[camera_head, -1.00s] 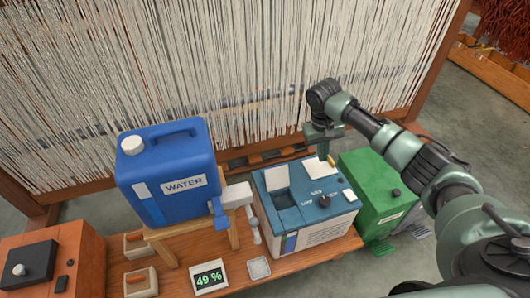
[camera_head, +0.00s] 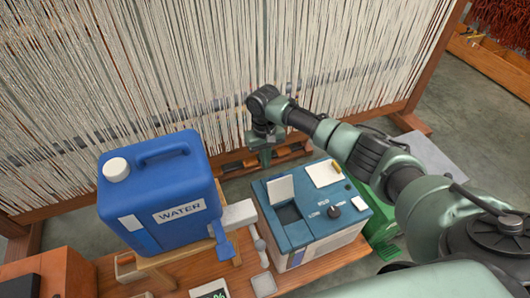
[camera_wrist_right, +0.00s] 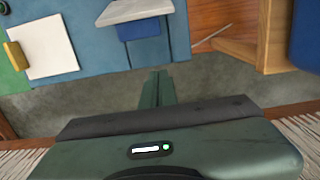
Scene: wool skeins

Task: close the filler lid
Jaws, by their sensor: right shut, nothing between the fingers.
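The filler lid (camera_head: 280,189) is a pale flap standing raised at the back of the filler opening (camera_head: 289,214). It is on the left part of the blue-topped unit (camera_head: 318,226). My right gripper (camera_head: 265,160) is behind the unit, on the loom side of the lid. Its closed, empty fingers also show in the right wrist view (camera_wrist_right: 157,77), apart from the lid. My left gripper is out of view.
A green box (camera_head: 378,215) stands to the right; loom threads (camera_head: 200,80) hang behind.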

